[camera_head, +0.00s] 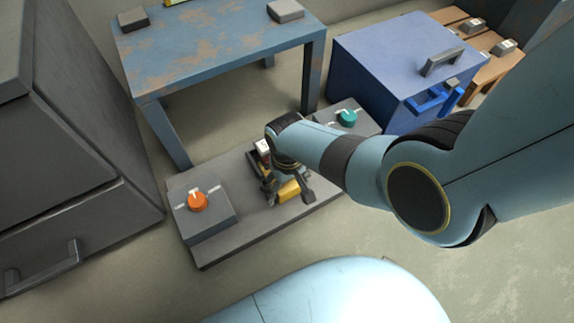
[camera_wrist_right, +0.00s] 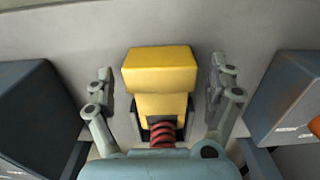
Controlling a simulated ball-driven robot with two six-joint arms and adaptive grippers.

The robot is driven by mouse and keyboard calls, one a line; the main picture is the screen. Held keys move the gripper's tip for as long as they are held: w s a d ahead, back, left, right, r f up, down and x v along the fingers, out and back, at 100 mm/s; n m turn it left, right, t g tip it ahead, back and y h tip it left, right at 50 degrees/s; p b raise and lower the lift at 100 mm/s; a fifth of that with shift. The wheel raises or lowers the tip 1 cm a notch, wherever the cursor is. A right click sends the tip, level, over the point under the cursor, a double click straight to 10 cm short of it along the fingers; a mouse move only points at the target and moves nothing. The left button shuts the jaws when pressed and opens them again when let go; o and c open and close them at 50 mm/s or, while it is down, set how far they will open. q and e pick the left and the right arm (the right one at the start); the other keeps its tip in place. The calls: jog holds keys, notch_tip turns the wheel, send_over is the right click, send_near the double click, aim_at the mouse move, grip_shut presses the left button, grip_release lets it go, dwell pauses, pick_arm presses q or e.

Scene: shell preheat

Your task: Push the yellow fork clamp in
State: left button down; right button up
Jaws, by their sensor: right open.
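The yellow fork clamp (camera_head: 289,190) sits in the middle of a low grey base plate (camera_head: 222,250), partly hidden by my right gripper (camera_head: 286,191) in the head view. In the right wrist view the clamp (camera_wrist_right: 160,72) is a yellow block in a dark holder, with a red coil (camera_wrist_right: 162,134) in front of it. My right gripper (camera_wrist_right: 160,85) is open, with one finger on each side of the clamp and a visible gap on both sides. My left gripper is not in view.
An orange knob (camera_head: 198,201) sits on a grey box left of the clamp, and a teal knob (camera_head: 346,117) on another box right of it. A worn blue table (camera_head: 215,45) and a blue chest (camera_head: 385,65) stand behind. A dark cabinet (camera_head: 70,170) is at left.

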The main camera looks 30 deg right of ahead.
jog(key=shift+r, duration=3.75)
